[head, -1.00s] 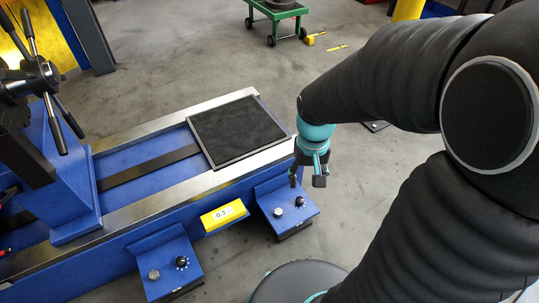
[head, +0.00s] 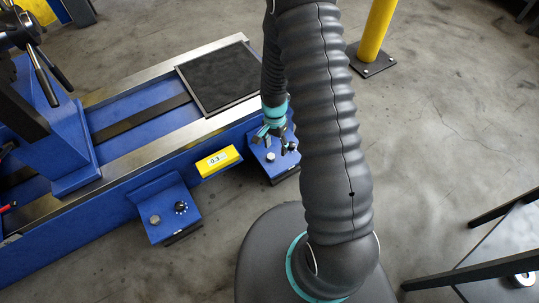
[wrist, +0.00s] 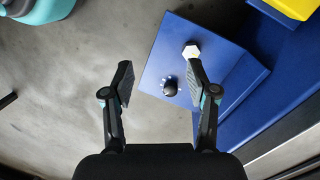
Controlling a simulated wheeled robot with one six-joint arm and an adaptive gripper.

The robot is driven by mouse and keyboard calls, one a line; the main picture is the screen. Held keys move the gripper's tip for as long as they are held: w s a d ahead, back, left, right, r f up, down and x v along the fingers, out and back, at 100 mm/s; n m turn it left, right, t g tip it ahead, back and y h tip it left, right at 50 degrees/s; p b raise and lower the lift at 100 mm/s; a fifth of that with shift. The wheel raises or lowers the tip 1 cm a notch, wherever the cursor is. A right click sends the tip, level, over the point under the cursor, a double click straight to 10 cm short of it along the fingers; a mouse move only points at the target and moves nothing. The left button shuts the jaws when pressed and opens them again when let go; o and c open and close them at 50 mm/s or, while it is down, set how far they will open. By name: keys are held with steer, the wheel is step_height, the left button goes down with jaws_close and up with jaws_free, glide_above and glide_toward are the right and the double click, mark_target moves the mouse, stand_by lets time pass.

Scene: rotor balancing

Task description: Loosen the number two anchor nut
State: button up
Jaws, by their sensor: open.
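A blue anchor foot (head: 283,165) with a silver hex nut (head: 270,157) stands at the right end of the machine's near side. In the wrist view the foot (wrist: 225,70) carries the pale hex nut (wrist: 191,50) and a black dial knob (wrist: 170,90). My gripper (head: 276,142) is over this foot, open and empty. In the wrist view the right fingertip of my gripper (wrist: 160,72) is close beside the nut, which lies outside the gap; I cannot tell if they touch. A second foot (head: 166,232) has a similar nut (head: 155,219) and knob (head: 181,207). No number shows on either.
A yellow display (head: 218,161) reading about 0.3 hangs between the feet. The blue machine bed (head: 130,120) carries a black framed plate (head: 222,78). A yellow post (head: 375,35) stands at the back right, and a dark-legged table (head: 505,255) at the lower right. Grey floor lies open between.

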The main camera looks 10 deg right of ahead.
mark_target(271, 156)
steer(key=shift+w+m+t, duration=1)
steer(key=shift+w+m, duration=1.4)
steer(key=shift+w, duration=0.05)
steer(key=f, duration=1.4)
steer(key=shift+a, duration=0.25)
jaws_close()
